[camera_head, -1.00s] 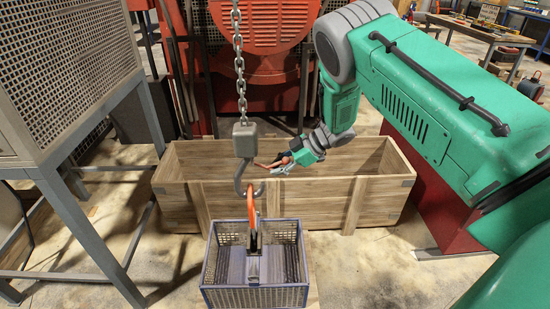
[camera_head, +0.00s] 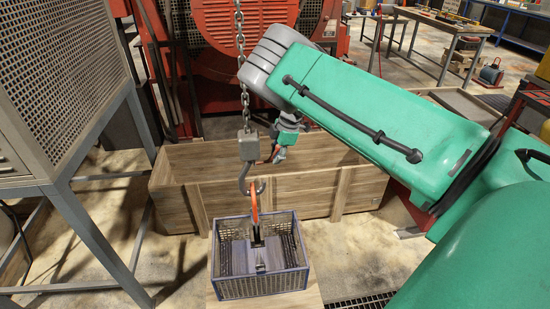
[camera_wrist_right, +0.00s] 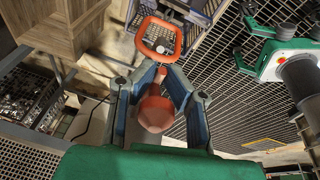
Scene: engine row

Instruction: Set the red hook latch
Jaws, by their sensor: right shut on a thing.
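A grey crane hook (camera_head: 245,178) hangs on a chain in the middle of the head view. The orange handle (camera_head: 254,205) of a basket passes at the hook's bend; I cannot tell whether the hook bears its weight. The handle's loop also shows in the right wrist view (camera_wrist_right: 158,40). My right gripper (camera_head: 279,155) is just right of the hook. In the wrist view its fingers (camera_wrist_right: 157,88) are closed around the red latch (camera_wrist_right: 155,110), with its rounded end between them. In the head view the latch is mostly hidden. My left gripper is out of view.
The dark mesh basket (camera_head: 260,285) stands below the hook on a wooden surface. A long wooden crate (camera_head: 300,190) lies behind. A grey mesh cabinet on legs (camera_head: 75,215) is at the left, red machinery (camera_head: 225,50) at the back. Open floor lies right of the basket.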

